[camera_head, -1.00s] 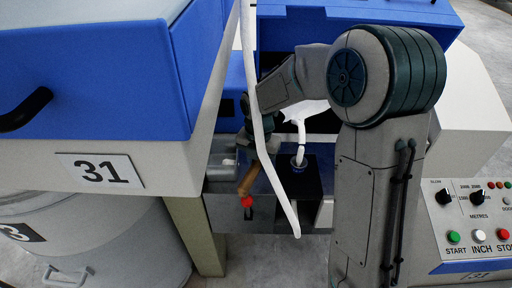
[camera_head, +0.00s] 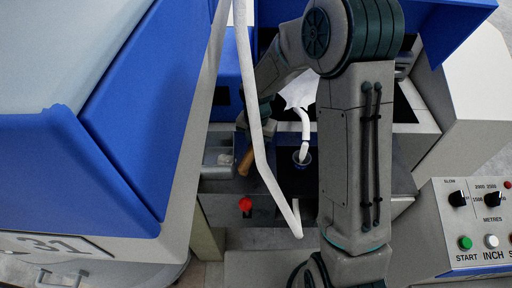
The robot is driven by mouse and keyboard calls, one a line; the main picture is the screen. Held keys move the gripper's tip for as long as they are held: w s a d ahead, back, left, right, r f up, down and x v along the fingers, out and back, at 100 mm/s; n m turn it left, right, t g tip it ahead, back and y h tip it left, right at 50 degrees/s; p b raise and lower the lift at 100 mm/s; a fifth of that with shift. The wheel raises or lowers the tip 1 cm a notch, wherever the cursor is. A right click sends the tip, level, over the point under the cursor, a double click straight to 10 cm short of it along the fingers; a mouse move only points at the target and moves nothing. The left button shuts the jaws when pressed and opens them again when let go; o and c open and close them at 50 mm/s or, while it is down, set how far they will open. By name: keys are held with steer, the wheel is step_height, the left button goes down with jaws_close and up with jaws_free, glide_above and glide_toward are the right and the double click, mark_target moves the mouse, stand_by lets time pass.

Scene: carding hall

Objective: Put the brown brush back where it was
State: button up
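The brown brush (camera_head: 245,163) shows as a short tilted wooden handle at the left end of the grey ledge, above the red knob. My gripper (camera_head: 247,140) is at the brush's upper end and appears shut on it.
A white bent pipe (camera_head: 250,85) hangs close in front of my gripper. A red knob (camera_head: 245,204) sits below. A blue machine cover (camera_head: 120,120) fills the left; a control panel (camera_head: 475,222) stands right.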

mark_target(256, 149)
steer(key=shift+f, duration=1.45)
steer(key=shift+f, duration=0.2)
steer(key=o, duration=0.9)
steer(key=shift+r, duration=0.1)
